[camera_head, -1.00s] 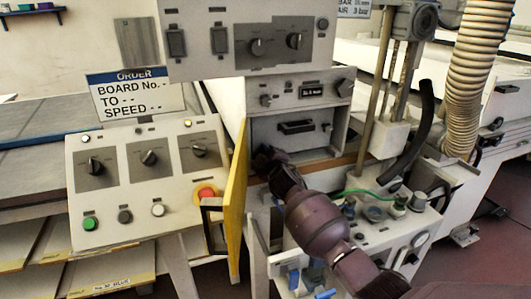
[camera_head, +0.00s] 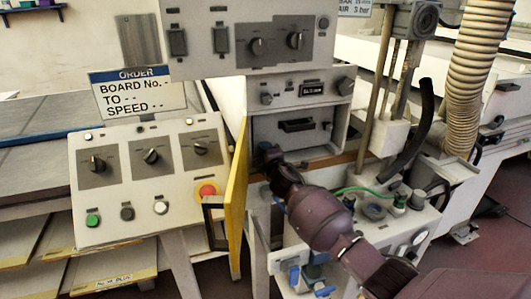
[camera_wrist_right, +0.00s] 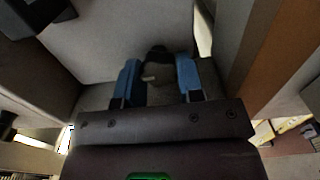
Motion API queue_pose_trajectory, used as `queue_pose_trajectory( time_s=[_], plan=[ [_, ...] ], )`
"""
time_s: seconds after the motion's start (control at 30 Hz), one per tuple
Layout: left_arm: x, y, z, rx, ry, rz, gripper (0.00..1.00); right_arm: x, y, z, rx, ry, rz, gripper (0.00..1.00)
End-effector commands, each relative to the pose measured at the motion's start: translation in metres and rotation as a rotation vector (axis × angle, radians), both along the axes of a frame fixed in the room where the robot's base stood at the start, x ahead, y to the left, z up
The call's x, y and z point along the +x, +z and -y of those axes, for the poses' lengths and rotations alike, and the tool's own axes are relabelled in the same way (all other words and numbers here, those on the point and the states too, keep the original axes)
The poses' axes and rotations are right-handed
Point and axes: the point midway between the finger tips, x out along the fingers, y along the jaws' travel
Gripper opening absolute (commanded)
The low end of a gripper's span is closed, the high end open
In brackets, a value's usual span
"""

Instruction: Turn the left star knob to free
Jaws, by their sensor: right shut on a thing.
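In the head view the gripper covers this knob. A small dark knob (camera_head: 327,127) sits at the drawer front's right side. My left gripper is not in view.
The yellow door (camera_head: 236,200) stands open close left of my right gripper. A sloped control panel (camera_head: 150,180) with rotary switches and a red stop button (camera_head: 207,190) is farther left. A drawer handle (camera_head: 297,125) is right of the gripper. A bench with green hose (camera_head: 365,191) lies near my forearm.

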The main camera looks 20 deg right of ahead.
Motion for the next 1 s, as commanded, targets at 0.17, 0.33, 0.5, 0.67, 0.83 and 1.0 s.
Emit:
queue_pose_trajectory(
  time_s=[0.17,0.33,0.5,0.67,0.83,1.0],
  plan=[
    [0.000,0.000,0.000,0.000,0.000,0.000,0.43,0.000,0.000,0.000,-0.007,0.000,0.000,0.11],
    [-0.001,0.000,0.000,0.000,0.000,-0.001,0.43,0.000,0.000,0.000,-0.007,0.000,0.000,0.11],
    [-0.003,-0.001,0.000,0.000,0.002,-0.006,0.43,0.000,0.000,0.000,-0.006,0.000,0.000,0.56],
    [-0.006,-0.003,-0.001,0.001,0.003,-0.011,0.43,0.000,0.000,0.000,-0.005,0.000,0.000,0.60],
    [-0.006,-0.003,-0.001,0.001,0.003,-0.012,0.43,-0.001,0.000,0.000,-0.004,0.000,0.000,0.60],
    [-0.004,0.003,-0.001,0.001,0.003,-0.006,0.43,-0.013,0.001,0.001,-0.005,0.001,0.001,0.60]
  ],
)
